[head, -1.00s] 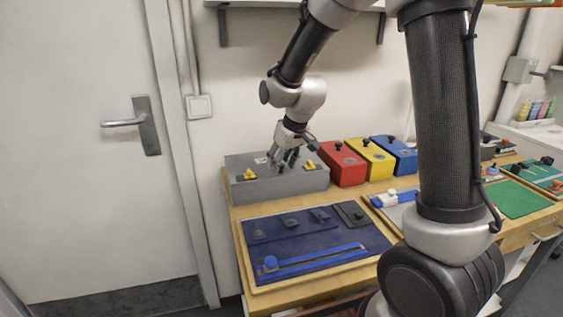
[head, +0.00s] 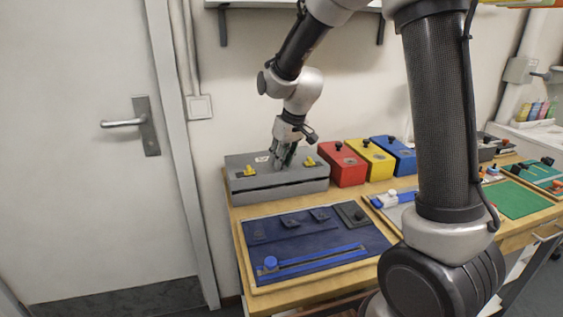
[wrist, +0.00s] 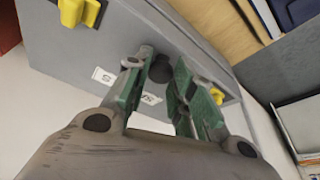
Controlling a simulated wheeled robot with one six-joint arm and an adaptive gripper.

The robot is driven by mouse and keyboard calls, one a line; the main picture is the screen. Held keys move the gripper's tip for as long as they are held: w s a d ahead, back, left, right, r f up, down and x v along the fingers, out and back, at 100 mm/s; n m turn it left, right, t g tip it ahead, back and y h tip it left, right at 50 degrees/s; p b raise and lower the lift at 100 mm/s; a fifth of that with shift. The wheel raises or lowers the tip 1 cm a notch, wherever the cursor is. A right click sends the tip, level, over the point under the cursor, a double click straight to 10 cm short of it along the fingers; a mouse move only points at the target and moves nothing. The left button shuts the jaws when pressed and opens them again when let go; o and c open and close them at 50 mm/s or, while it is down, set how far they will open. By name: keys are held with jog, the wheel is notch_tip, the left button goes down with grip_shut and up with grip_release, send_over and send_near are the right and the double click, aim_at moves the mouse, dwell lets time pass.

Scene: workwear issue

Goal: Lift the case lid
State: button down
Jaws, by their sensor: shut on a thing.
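The grey case (head: 255,196) stands at the left end of the workbench, against the wall. Its grey lid (head: 240,163) carries two yellow latches, a left one (head: 249,171) and a right one (head: 309,162). A dark seam runs along the case front under the lid, which looks slightly raised. My gripper (head: 281,164) points down at the lid's middle. In the wrist view its green-padded fingers (wrist: 160,88) are shut on a dark round knob (wrist: 160,68) on the lid. A white label (wrist: 103,75) lies beside the fingers. The case's inside is hidden.
Red (head: 342,165), yellow (head: 371,160) and blue (head: 397,154) boxes with black knobs stand close to the right of the case. A dark blue board (head: 300,250) with a blue slider lies in front. A wall shelf (head: 290,6) hangs above.

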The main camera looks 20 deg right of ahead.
jog(key=w+r+g, duration=0.6)
jog(key=w+r, duration=0.3)
jog(key=w, duration=0.3)
jog(key=shift+g, duration=0.4)
jog(key=shift+w, duration=0.1)
jog(key=c, duration=1.2)
grip_release()
jog(key=shift+w+f, duration=0.1)
jog(key=shift+r, duration=0.2)
